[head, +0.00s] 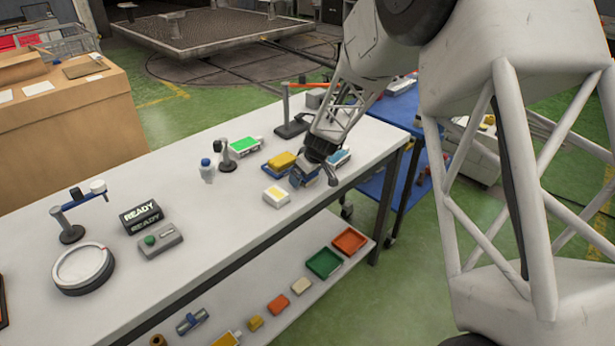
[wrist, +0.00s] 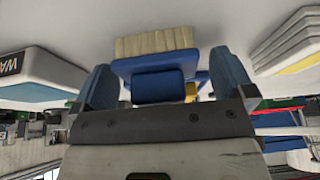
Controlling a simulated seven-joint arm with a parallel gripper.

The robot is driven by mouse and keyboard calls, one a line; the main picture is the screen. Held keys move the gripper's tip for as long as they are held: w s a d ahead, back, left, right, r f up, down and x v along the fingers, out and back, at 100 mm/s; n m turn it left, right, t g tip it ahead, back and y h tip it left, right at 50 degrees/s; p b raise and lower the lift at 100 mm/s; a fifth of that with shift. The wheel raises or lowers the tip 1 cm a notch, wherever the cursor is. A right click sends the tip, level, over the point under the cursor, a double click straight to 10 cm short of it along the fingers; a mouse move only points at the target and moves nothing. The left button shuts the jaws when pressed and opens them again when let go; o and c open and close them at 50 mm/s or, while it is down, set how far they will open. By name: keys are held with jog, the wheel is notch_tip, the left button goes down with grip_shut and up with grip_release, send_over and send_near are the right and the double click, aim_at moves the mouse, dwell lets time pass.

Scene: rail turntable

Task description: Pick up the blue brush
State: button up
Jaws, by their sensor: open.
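The blue brush (wrist: 158,86) shows in the wrist view, with a wide head of cream bristles above its blue body. My gripper (wrist: 165,74) is open, with one blue-grey finger on each side of the brush. Gaps show between the brush and both fingers, so it looks ungripped. In the head view my gripper (head: 306,176) is low over the right part of the white workbench. There the brush is largely hidden by the gripper, and I cannot separate its blue from the fingers.
On the bench (head: 210,225), a yellow and blue item (head: 281,162) is just left of the gripper. A white and yellow block (head: 276,196) is in front, and a blue and white item (head: 340,158) is to the right. A dark stand (head: 291,128) rises behind. The bench's front edge is close.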

jog(key=c, duration=1)
jog(key=shift+r, duration=0.15)
jog(key=shift+r, duration=1.55)
jog(key=shift+s+d+r, duration=0.1)
jog(key=shift+s+r, duration=0.05)
jog(key=shift+s, duration=0.2)
jog(key=s+d, duration=0.1)
jog(key=s, duration=0.4)
jog(key=s+d+r, duration=0.1)
jog(key=s, duration=0.4)
jog(key=s+d, duration=0.1)
jog(key=s, duration=0.3)
jog(key=shift+s+d+r, duration=0.15)
jog(key=shift+s+d, duration=0.15)
jog(key=shift+s, duration=0.1)
